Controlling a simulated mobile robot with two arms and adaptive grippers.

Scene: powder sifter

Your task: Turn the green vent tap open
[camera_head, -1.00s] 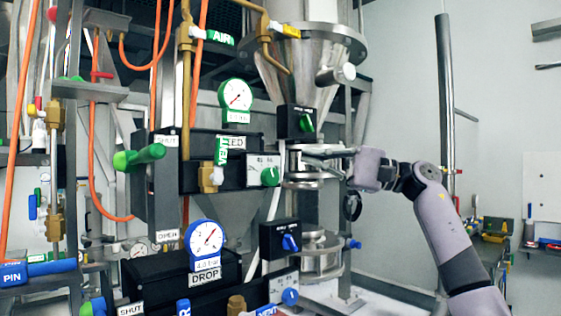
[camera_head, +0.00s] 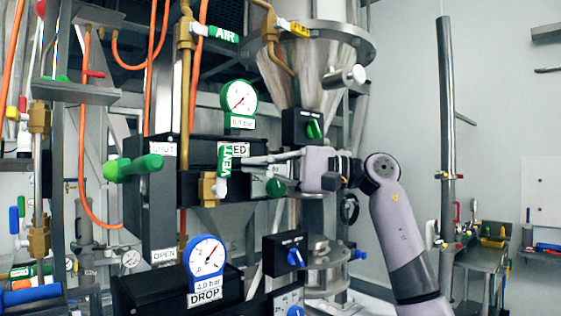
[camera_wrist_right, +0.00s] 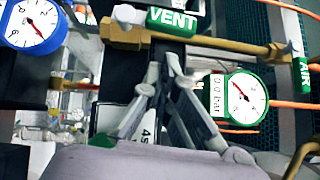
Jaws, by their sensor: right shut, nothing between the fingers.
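The green vent tap (camera_head: 226,163) has a lever labelled VENT. In the head view the lever stands upright above its brass valve body (camera_head: 207,189). It also shows at the top of the right wrist view (camera_wrist_right: 172,20), alongside a brass pipe. My right gripper (camera_head: 243,160) reaches in from the right with its fingers pointing left at the lever. It is shut and empty. In the right wrist view its fingertips (camera_wrist_right: 165,62) are close together, just below the brass pipe in the picture. I cannot tell whether they touch the lever. My left gripper is out of view.
A green-rimmed gauge (camera_head: 239,98) is above the tap, and a blue-rimmed gauge (camera_head: 204,257) is below it. A black box with a green knob (camera_head: 314,129) is at upper right. A thick green handle (camera_head: 133,168) sticks out to the left. Open space lies right of my arm.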

